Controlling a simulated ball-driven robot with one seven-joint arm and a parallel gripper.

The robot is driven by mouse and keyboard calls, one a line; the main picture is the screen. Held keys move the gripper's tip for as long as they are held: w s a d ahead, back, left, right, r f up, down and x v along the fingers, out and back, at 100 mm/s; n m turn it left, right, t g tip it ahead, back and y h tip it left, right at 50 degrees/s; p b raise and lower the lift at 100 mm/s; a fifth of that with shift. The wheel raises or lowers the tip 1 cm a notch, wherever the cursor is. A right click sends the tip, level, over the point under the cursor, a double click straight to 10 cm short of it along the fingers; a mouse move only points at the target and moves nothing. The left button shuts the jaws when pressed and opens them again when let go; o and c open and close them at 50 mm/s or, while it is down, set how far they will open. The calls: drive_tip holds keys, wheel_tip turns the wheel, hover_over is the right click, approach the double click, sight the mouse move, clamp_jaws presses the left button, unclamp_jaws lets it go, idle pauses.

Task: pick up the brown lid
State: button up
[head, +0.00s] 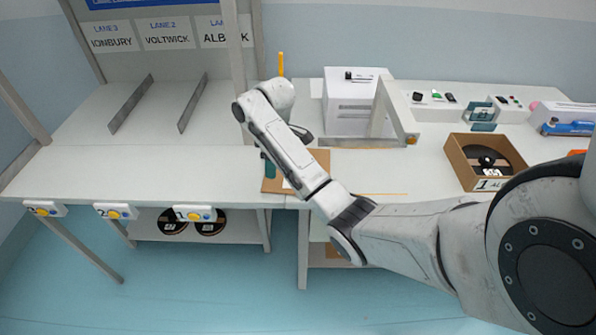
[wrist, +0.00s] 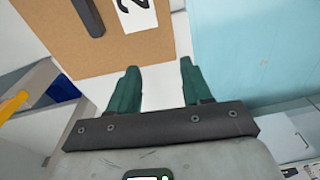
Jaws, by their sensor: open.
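The brown lid (head: 272,185) lies flat near the front edge of the table, partly hidden by my arm in the head view. In the wrist view the brown lid (wrist: 60,40) fills the upper left. It has a dark bar handle (wrist: 88,16) and a white label with a 2 (wrist: 133,12). My gripper (wrist: 160,68) is open and empty, its green fingers apart. The fingers are just beside the lid's edge, with the handle further off to the upper left. In the head view my gripper (head: 267,167) is mostly hidden behind my arm.
An open brown box (head: 458,168) marked 1 holds a black reel on the right of the table. A white machine (head: 352,112) stands behind the lid, beside a white frame. The left table (head: 90,150) is mostly clear, with two metal dividers. Reels sit on the shelf below.

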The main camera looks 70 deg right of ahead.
drive_tip(key=s+d+r, duration=0.3)
drive_tip(key=d+r, duration=0.1)
drive_tip(key=d, duration=0.6)
drive_tip(key=shift+g+h, duration=0.3)
drive_tip(key=shift+g, duration=0.1)
wheel_tip(320, 180, down, 5)
drive_tip(key=b, duration=0.3)
drive_tip(key=shift+s+b, duration=0.15)
drive_tip(key=shift+b, duration=0.25)
drive_tip(key=shift+s+a+f+p, duration=0.1)
drive_tip(key=shift+a+f+p, duration=0.15)
drive_tip(key=shift+f, duration=1.15)
drive_tip(key=shift+s+a+f+p, duration=0.1)
drive_tip(key=shift+a+f+p, duration=0.1)
drive_tip(key=shift+f, duration=1.15)
clamp_jaws()
